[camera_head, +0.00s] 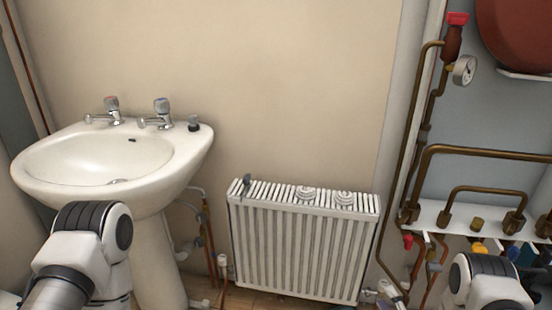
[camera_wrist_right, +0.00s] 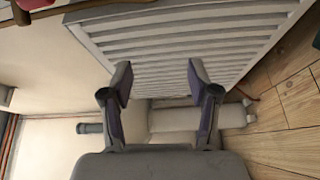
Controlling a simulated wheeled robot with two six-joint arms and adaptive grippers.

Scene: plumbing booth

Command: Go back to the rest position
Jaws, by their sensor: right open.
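My right gripper (camera_wrist_right: 160,80) shows in the right wrist view with its two fingers spread apart and nothing between them. The white radiator (camera_wrist_right: 190,35) lies beyond the fingertips in that view. In the head view, a white and black link of my left arm (camera_head: 85,245) stands at the lower left in front of the basin. A link of my right arm (camera_head: 487,283) is at the lower right, below the pipework. My left gripper is not in view.
A white washbasin (camera_head: 185,165) with two taps stands at the left. The radiator (camera_head: 300,245) has a small dark item (camera_head: 246,181) and two round white items on top. Brass pipes (camera_head: 480,150) and a gauge (camera_head: 464,70) are at the right. Wooden floor (camera_wrist_right: 285,105) is clear.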

